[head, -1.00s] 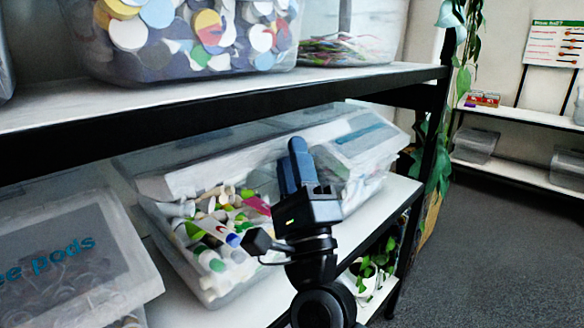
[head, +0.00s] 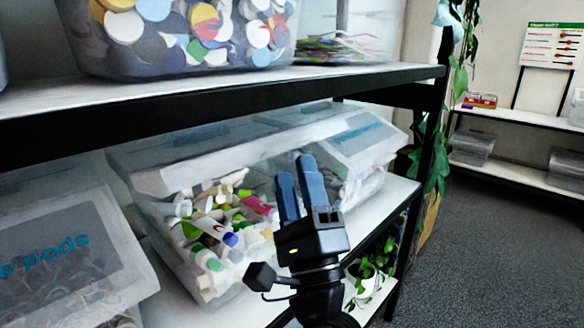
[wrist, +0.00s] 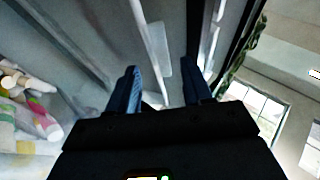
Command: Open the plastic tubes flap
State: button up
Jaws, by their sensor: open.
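The clear plastic tubes bin (head: 180,262) sits on the lower shelf, full of tubes and bottles (head: 222,225) with white, green and pink parts. Its translucent flap (head: 185,178) is tilted up, and the tubes show below its front edge. My gripper (head: 295,167) has blue fingers, spread apart with nothing seen between them. It is in front of the bin's right side, near the flap's right end; I cannot tell if it touches. In the wrist view, the fingers (wrist: 160,68) point along grey translucent surfaces, with some tubes (wrist: 28,105) at the left.
A bin labelled "pods" (head: 50,215) stands left, its flap down. The upper shelf's black edge (head: 200,103) runs overhead. A plant (head: 368,275) is below right. Open floor (head: 480,250) lies to the right.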

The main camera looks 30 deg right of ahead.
jog(key=shift+b+v, duration=0.4)
jog(key=shift+v, duration=1.4)
jog(key=s+f+n+g+y+p, duration=0.2)
jog(key=s+f+n+g, duration=0.3)
jog(key=s+n, duration=0.7)
jog(key=s+d+f+n+g+y+p, duration=0.1)
jog(key=s+f+n+g+y+p, duration=0.2)
jog(key=s, duration=1.9)
notch_tip(320, 180, down, 6)
jog(key=n+g+y, duration=0.1)
jog(key=n+g, duration=0.2)
jog(key=n, duration=0.7)
jog(key=shift+s+d, duration=0.2)
jog(key=shift+f, duration=0.1)
